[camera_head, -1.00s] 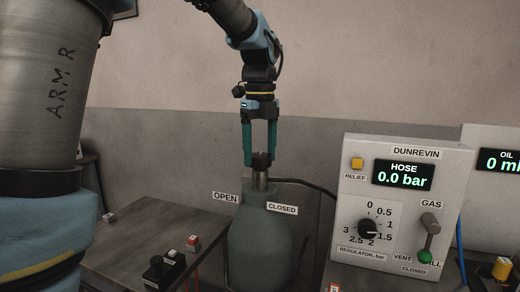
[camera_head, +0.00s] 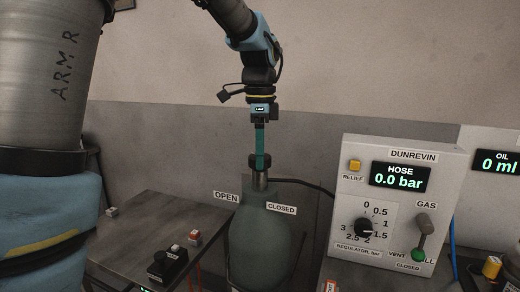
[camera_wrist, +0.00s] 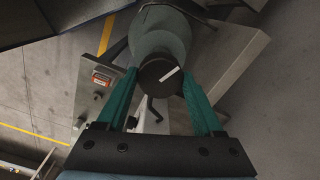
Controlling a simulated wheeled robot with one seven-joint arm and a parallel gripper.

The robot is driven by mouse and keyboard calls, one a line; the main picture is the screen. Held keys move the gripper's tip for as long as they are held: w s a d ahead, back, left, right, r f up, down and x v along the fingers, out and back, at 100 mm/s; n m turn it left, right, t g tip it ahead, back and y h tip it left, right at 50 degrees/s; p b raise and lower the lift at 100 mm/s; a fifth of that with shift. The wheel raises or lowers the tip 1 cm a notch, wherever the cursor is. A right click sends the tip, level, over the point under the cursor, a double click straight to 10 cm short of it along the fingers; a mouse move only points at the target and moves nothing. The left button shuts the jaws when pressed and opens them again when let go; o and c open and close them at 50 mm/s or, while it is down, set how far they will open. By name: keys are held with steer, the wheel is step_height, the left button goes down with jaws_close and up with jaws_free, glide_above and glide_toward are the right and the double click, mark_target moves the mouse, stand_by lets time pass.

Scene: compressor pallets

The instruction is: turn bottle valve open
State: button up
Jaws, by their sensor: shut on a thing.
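The gas bottle (camera_head: 262,245) is grey-green and stands upright between the bench and the control box. Its black valve knob (camera_head: 252,159) sits on a metal neck, above the OPEN label (camera_head: 226,196) at left and the CLOSED label (camera_head: 281,208) at right. My gripper (camera_head: 260,165) comes down from above and is shut on the knob; its fingers line up edge-on in the head view. In the wrist view the teal fingers lie either side of the knob (camera_wrist: 158,80), which bears a white mark pointing to the upper right. The lower bottle is partly hidden.
The control box (camera_head: 345,180) at right reads HOSE 0.0 bar and has a regulator dial (camera_head: 366,229) and a green-ended gas lever (camera_head: 419,250). A dark bench (camera_head: 130,220) with a small black switch box (camera_head: 165,266) is at left.

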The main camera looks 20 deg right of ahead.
steer(key=n+p, duration=0.1)
steer(key=n, duration=0.4)
steer(key=shift+r+n, duration=0.1)
steer(key=shift+n, duration=0.2)
steer(key=n+p, duration=0.1)
steer(key=n, duration=0.4)
stand_by(0.4)
steer(key=o, duration=1.4)
steer(key=shift+c, duration=0.2)
step_height(320, 180, up, 11)
steer(key=b, duration=0.1)
steer(key=shift+b, duration=0.4)
steer(key=shift+f, duration=0.2)
